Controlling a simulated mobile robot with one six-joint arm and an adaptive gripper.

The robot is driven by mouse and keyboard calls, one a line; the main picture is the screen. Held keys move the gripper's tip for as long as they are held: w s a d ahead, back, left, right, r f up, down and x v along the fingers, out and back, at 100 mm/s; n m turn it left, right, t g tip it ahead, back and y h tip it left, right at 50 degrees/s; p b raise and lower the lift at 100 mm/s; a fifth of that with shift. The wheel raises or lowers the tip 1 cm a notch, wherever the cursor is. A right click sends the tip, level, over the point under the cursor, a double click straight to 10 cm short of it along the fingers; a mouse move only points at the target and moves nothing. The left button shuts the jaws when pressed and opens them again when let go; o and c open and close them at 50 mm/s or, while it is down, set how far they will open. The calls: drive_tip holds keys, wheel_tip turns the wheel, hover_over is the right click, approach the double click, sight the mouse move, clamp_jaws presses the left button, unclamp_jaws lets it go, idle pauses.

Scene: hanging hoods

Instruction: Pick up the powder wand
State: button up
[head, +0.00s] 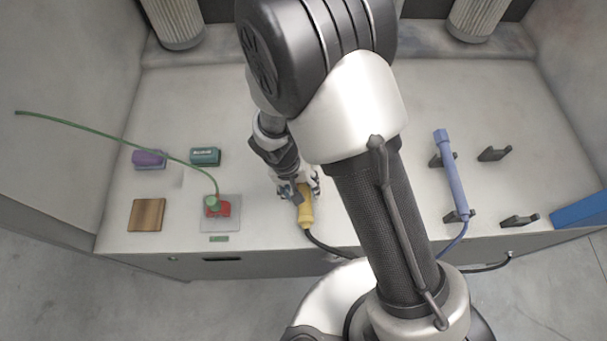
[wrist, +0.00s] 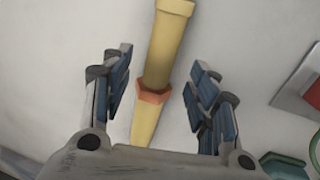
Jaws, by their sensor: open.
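A yellow wand-like tool (head: 305,212) with a dark cable lies on the pale bench near its front edge. In the wrist view the yellow tool (wrist: 165,50) shows an orange collar and a tapered end. My gripper (head: 297,189) is over this tool. In the wrist view my gripper (wrist: 160,78) is open, with the tool between its blue-padded fingers and visible gaps on both sides. A long blue wand (head: 452,178) with a blue hose rests on dark holders at the right. The pictures do not label which one is the powder wand.
To the left are a red block (head: 218,208) on a grey plate with a green hose, a wooden block (head: 147,215), a purple item (head: 149,159) and a dark green item (head: 205,156). Empty dark holders (head: 494,154) and a blue box (head: 580,211) are at the right.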

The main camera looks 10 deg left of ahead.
drive_tip(key=f, duration=0.1)
drive_tip(key=f+b, duration=0.1)
drive_tip(key=f, duration=0.2)
drive_tip(key=shift+w+d+f, duration=0.35)
drive_tip(key=shift+w+f, duration=0.05)
drive_tip(key=shift+r, duration=0.1)
drive_tip(key=c, duration=1.3)
